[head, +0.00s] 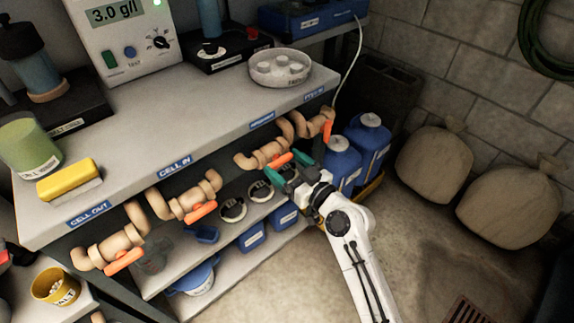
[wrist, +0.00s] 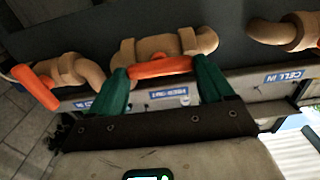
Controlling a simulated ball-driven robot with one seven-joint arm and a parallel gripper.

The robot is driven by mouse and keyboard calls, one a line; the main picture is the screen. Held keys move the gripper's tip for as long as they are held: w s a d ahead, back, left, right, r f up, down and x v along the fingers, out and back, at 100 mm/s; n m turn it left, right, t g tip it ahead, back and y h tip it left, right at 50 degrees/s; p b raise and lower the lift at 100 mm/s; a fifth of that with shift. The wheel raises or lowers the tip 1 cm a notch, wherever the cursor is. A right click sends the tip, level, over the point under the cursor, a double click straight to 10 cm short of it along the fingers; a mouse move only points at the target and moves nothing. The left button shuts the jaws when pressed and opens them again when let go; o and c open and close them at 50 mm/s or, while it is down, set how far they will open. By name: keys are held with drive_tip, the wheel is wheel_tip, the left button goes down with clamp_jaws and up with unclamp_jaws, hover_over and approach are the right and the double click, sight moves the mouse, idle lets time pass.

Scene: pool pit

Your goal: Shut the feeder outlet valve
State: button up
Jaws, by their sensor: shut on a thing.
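Several tan pipe valves with orange handles run along the bench front. My gripper (head: 287,166) is at the third valve from the left (head: 262,154), the one beside the CELL IN valve (head: 187,200). In the wrist view its two green fingers stand at either end of that valve's orange handle (wrist: 160,66), shut on it. The handle lies roughly along the pipe, slightly tilted. The far-right valve's orange handle (head: 328,130) is apart from my gripper and also shows in the wrist view (wrist: 36,88).
The CELL OUT valve (head: 112,247) is at the left. Blue jugs (head: 369,145) stand right of the bench, close to my gripper. Tan sacks (head: 435,164) lean by the wall. Lower shelves hold blue tubs (head: 251,238). The floor in front is clear.

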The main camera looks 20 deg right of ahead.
drive_tip(key=shift+m, duration=0.4)
drive_tip(key=m, duration=0.4)
drive_tip(key=m+p, duration=0.1)
drive_tip(key=m, duration=0.3)
drive_tip(key=shift+d, duration=0.15)
drive_tip(key=m+p, duration=0.2)
drive_tip(key=m, duration=0.3)
drive_tip(key=shift+f+m, duration=0.1)
drive_tip(key=shift+m, duration=0.3)
drive_tip(key=shift+d+f+m+p, duration=0.15)
drive_tip(key=shift+m+p, duration=0.4)
drive_tip(key=shift+m, duration=1.05)
drive_tip(key=o, duration=0.9)
drive_tip(key=shift+o, duration=0.2)
